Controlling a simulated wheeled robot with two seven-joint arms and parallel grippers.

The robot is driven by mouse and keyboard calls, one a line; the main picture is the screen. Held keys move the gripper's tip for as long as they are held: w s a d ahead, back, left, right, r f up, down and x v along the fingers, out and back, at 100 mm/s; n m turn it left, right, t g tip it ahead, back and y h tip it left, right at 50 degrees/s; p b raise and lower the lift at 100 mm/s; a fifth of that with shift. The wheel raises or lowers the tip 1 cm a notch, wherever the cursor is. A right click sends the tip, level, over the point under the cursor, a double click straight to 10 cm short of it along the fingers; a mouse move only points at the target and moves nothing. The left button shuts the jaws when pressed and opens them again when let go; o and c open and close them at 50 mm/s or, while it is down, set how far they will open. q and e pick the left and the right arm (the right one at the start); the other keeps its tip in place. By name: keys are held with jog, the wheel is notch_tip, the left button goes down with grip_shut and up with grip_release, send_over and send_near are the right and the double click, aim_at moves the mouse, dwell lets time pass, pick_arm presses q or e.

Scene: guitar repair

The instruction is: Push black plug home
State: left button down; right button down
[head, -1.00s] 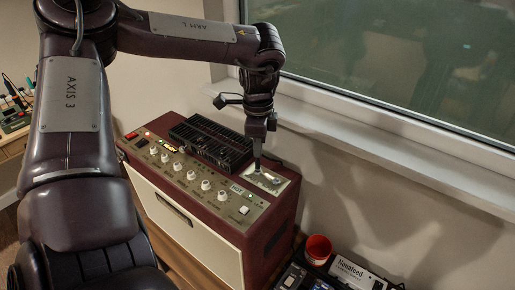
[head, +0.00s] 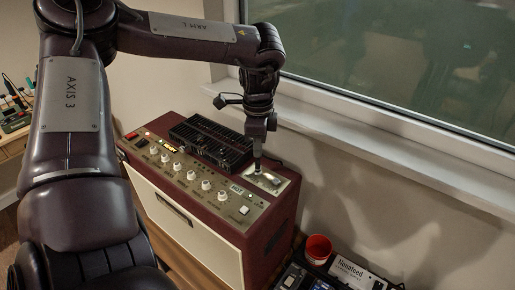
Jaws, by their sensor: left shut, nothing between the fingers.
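The maroon amplifier (head: 270,232) stands upright below my left arm. A light metal plate (head: 284,187) is set in the right end of its top. My left gripper (head: 257,166) points straight down over the left part of this plate, with its fingers together. A small dark shape shows at the fingertips, at plate level. I cannot tell the black plug apart from the fingers, nor how deep it sits. A small dark spot (head: 276,182) lies on the plate to the right. My right gripper is out of view.
A black grille (head: 210,140) rises from the amplifier's top left of the gripper, with a row of pale knobs (head: 191,175) in front. The window sill (head: 390,150) runs close behind. A red cup (head: 318,248) and pedals (head: 300,278) stand at lower right.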

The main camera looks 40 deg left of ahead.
aim_at(258, 160)
pick_arm(q)
jog(key=shift+f+b, duration=0.95)
jog(key=shift+f, duration=0.15)
dwell(0.4)
jog(key=shift+r, duration=0.15)
jog(key=shift+r+p, duration=2.25)
jog(key=shift+r, duration=1.2)
jog(key=shift+f, duration=0.1)
